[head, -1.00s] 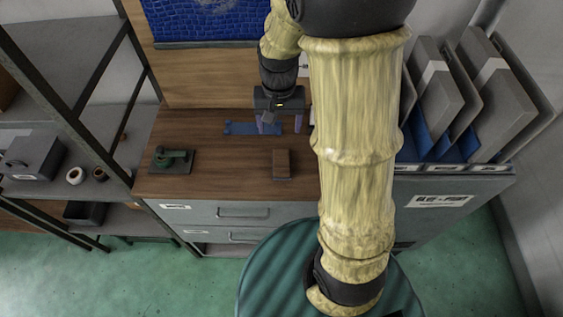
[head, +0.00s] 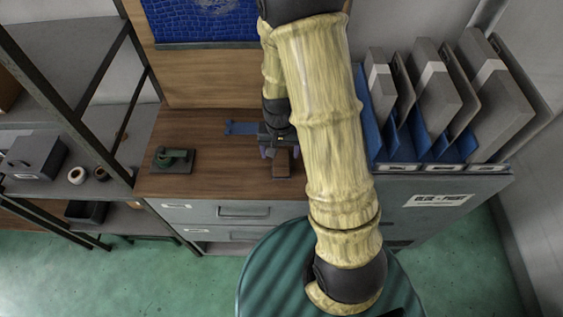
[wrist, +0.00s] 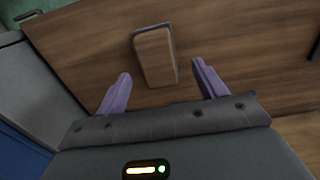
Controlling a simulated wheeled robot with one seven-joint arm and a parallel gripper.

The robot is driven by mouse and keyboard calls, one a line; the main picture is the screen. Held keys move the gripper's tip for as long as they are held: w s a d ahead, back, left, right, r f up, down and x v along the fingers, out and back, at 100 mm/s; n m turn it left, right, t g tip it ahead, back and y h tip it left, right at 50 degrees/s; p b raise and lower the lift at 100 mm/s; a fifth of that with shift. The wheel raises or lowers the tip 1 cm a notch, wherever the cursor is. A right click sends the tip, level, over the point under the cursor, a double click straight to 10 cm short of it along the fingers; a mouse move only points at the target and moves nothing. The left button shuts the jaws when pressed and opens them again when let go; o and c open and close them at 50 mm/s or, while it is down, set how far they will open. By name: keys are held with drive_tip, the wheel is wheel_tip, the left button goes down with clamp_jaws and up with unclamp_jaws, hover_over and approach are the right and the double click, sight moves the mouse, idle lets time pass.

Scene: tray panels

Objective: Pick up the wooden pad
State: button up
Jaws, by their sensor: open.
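The wooden pad (head: 281,163) is a small brown block lying on the brown wooden top of the drawer cabinet, near its front edge. In the wrist view the pad (wrist: 156,55) has a dark edge at its far end and lies between the lines of the two purple fingers. My gripper (head: 279,152) is open and above the pad in the head view, partly covering it. In the wrist view my gripper (wrist: 161,88) has its fingers apart with nothing held. I cannot tell the exact height of the fingertips over the pad.
A green-handled tool on a dark plate (head: 173,160) sits to the left on the wooden top (head: 225,180). A blue flat piece (head: 240,128) lies behind my gripper. A bin with grey folders and a label (head: 440,201) stands to the right. Shelving (head: 118,55) is at the left.

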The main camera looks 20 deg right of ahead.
sight(281, 159)
drive_tip(key=shift+f, duration=0.1)
drive_tip(key=shift+d+f+p, duration=0.2)
drive_tip(key=shift+f+p, duration=0.5)
drive_tip(key=shift+f, duration=1.8)
drive_tip(key=c, duration=1.1)
